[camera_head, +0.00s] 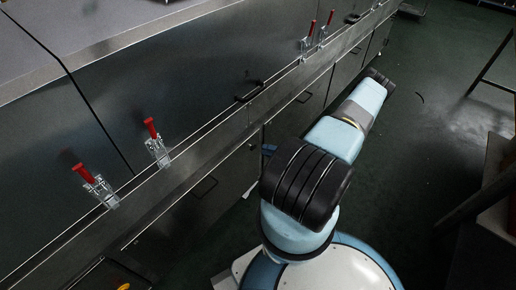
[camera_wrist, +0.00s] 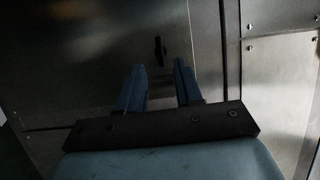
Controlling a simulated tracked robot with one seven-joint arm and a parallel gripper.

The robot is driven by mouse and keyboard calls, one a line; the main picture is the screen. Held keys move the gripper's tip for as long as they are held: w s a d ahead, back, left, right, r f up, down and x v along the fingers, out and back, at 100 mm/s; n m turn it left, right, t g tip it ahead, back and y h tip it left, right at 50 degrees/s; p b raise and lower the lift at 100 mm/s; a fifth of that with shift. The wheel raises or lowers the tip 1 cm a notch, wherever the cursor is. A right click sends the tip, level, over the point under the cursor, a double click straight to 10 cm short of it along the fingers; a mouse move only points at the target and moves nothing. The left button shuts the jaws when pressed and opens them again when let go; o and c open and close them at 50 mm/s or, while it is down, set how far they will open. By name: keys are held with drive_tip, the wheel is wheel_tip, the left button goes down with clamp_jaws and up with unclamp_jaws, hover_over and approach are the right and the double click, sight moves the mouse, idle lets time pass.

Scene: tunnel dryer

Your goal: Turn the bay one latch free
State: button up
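In the wrist view a small dark latch (camera_wrist: 160,50) stands upright on a bare steel panel (camera_wrist: 100,50). My gripper (camera_wrist: 159,68) shows below it with two blue fingers apart and nothing between them. The latch lies in line with the gap, just beyond the fingertips. I cannot tell whether the fingers touch the panel. No label shows which bay this latch belongs to. In the head view my arm reaches along the cabinet front, and my gripper is mostly hidden behind it.
Red-handled toggle clamps (camera_head: 156,143) stand along the steel cabinet's (camera_head: 160,75) ledge, two near and several farther off. Dark pull handles (camera_head: 203,188) sit on lower panels. In the wrist view a seam and a riveted panel (camera_wrist: 280,65) lie right. Green floor (camera_head: 430,75) is open right of my arm.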

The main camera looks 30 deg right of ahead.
drive_tip(key=shift+x, duration=2.85)
drive_tip(key=shift+c, duration=0.5)
